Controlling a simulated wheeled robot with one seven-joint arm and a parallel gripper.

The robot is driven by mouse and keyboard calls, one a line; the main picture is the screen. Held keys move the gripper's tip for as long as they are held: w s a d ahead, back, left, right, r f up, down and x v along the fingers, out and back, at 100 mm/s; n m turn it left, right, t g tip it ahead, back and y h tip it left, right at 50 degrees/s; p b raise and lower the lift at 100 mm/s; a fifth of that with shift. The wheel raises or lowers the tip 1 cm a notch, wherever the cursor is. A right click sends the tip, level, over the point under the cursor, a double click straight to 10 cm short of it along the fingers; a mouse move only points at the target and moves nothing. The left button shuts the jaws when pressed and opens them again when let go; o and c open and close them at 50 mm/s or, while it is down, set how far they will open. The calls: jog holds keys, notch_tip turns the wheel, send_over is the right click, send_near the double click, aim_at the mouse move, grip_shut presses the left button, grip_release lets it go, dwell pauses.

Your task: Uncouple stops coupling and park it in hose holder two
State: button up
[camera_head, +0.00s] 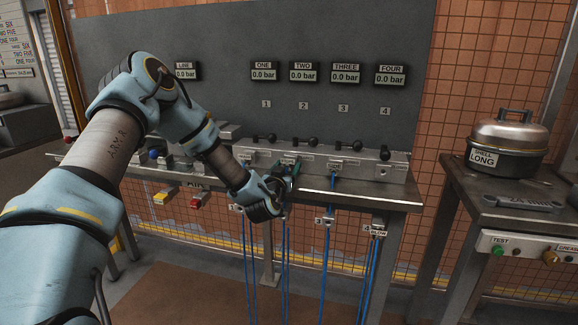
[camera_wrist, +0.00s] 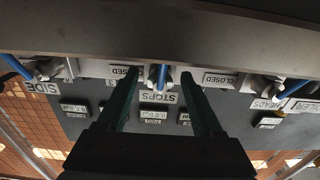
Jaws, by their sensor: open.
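The stops coupling (camera_wrist: 161,84), with a blue hose, sits in the block above the STOPS label (camera_wrist: 158,97) in the upside-down wrist view. My gripper (camera_wrist: 160,76) is open, its two dark green fingers on either side of the coupling, with visible gaps to it. In the head view, my gripper (camera_head: 292,176) is at the front of the block on the bench and covers most of the coupling. Hose holder two is not clearly seen; my gripper and wrist cover the front edge between the neighbouring holders.
The SIDE coupling (camera_head: 333,171) is to the right. Hose holders marked 3 (camera_head: 325,220) and BLOW (camera_head: 375,231) hang on the bench's front edge, blue hoses below. Black-knobbed levers (camera_head: 313,142) line the block top. A right-hand bench holds a lidded pot (camera_head: 508,145).

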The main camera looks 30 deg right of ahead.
aim_at(287, 168)
dwell(0.5)
grip_shut()
dwell(0.4)
dwell(0.9)
jog(key=shift+s+a, duration=0.1)
jog(key=shift+b+v, duration=0.45)
jog(key=shift+v, duration=2.4)
